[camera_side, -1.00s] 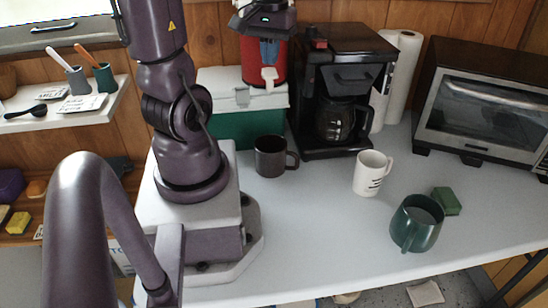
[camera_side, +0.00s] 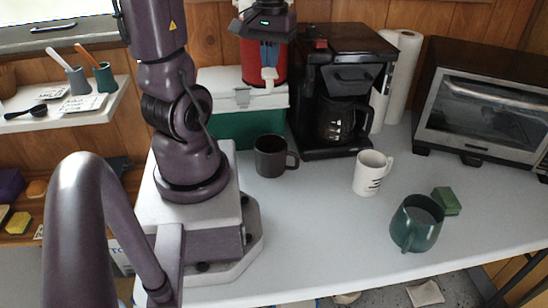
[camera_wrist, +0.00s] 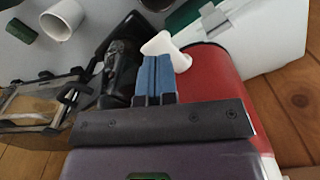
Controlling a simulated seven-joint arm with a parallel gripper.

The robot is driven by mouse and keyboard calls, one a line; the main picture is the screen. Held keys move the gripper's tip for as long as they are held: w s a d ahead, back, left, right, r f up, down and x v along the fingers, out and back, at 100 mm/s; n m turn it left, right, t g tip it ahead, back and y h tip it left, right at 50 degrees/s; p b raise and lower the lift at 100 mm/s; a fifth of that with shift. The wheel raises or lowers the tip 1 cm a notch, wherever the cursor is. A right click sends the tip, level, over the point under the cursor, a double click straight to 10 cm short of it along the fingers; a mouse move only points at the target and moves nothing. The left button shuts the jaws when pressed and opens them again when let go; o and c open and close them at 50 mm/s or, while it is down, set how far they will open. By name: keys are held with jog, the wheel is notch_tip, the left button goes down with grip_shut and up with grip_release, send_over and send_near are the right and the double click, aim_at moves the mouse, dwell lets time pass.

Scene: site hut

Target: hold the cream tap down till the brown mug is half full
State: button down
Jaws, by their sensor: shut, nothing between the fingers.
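The cream tap (camera_side: 269,74) is on the front of the red drink jug (camera_side: 249,62), which stands on a cooler. My gripper (camera_side: 269,64) is shut and empty, its blue fingertips just above the tap, apparently at its top. In the wrist view the fingertips (camera_wrist: 155,62) overlap the cream tap (camera_wrist: 166,46); I cannot tell whether they press it. The dark brown mug (camera_side: 270,160) stands upright on the table below the tap, handle to the right. Its inside looks dark, so its level cannot be told. No stream is clearly visible.
The white and green cooler (camera_side: 222,92) is behind the mug. A black coffee maker (camera_side: 335,60) stands close right of the jug. A white mug (camera_side: 371,173), a green mug (camera_side: 416,225) and a green block (camera_side: 447,201) are further right. The front of the table is clear.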

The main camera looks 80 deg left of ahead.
jog(key=shift+f, duration=1.05)
dwell(1.9)
jog(key=shift+r, duration=0.1)
dwell(1.8)
jog(key=shift+r, duration=2.45)
jog(key=shift+f, duration=0.1)
jog(key=w+d+r+m+t, duration=0.1)
jog(key=d+r+m+t, duration=0.1)
jog(key=d+m, duration=0.4)
jog(key=w+d+r+m+t, duration=0.2)
jog(key=d+m, duration=0.4)
jog(key=d, duration=0.8)
jog(key=shift+d+r+t, duration=0.3)
jog(key=shift+t, duration=0.5)
